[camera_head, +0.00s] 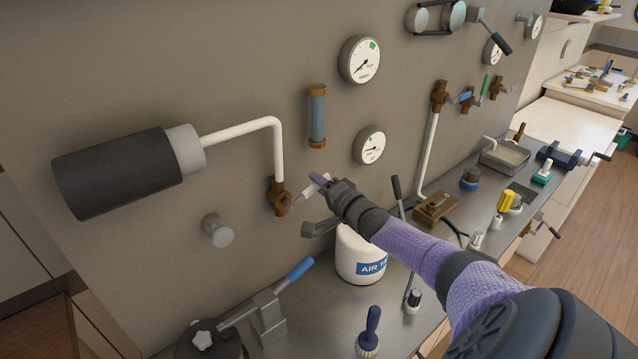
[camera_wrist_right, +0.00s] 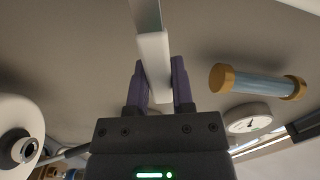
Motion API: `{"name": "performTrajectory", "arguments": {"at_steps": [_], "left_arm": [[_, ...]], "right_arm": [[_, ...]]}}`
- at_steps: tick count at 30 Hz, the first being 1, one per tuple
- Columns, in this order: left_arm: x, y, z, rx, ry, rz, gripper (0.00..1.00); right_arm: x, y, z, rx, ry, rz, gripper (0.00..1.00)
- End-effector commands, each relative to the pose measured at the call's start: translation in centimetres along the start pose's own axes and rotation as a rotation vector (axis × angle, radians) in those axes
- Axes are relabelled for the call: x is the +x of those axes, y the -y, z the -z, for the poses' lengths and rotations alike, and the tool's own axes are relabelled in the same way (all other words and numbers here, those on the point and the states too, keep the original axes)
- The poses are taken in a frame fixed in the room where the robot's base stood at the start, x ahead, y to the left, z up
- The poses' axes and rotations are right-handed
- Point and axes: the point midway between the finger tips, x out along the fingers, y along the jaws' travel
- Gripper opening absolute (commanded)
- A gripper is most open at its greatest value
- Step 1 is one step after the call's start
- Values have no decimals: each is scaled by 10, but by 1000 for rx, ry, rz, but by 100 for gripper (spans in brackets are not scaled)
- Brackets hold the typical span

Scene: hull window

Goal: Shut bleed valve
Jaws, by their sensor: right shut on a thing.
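The brown valve body (camera_head: 279,198) sits on the wall at the lower end of a white pipe (camera_head: 279,150). A pale lever (camera_head: 307,193) sticks out from it to the right; this looks like the bleed valve. My right gripper (camera_head: 320,183) comes in from the lower right, its purple fingers closed around the lever's outer end. In the right wrist view, the lever (camera_wrist_right: 153,62) runs between both fingers of my right gripper (camera_wrist_right: 156,85), with the valve body out of sight. My left gripper is not in view.
A dark cylinder (camera_head: 120,173) feeds the pipe at the left. A sight tube (camera_head: 317,115) and round gauges (camera_head: 370,145) are on the wall nearby. A white air tank (camera_head: 360,245) stands below my gripper. A blue-handled lever (camera_head: 299,269) and brush (camera_head: 370,330) are lower down.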

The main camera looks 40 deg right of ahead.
Motion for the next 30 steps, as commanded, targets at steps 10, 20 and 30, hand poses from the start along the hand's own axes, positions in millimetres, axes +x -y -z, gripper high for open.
{"name": "performTrajectory", "arguments": {"at_steps": [10, 20, 30], "left_arm": [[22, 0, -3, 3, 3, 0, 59], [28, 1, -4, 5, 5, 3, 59], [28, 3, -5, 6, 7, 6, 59]], "right_arm": [[0, -19, -8, 213, 1, -4, 0], [0, -23, -11, 301, 1, -3, 0], [0, -24, -12, 313, 1, -4, 0]]}}
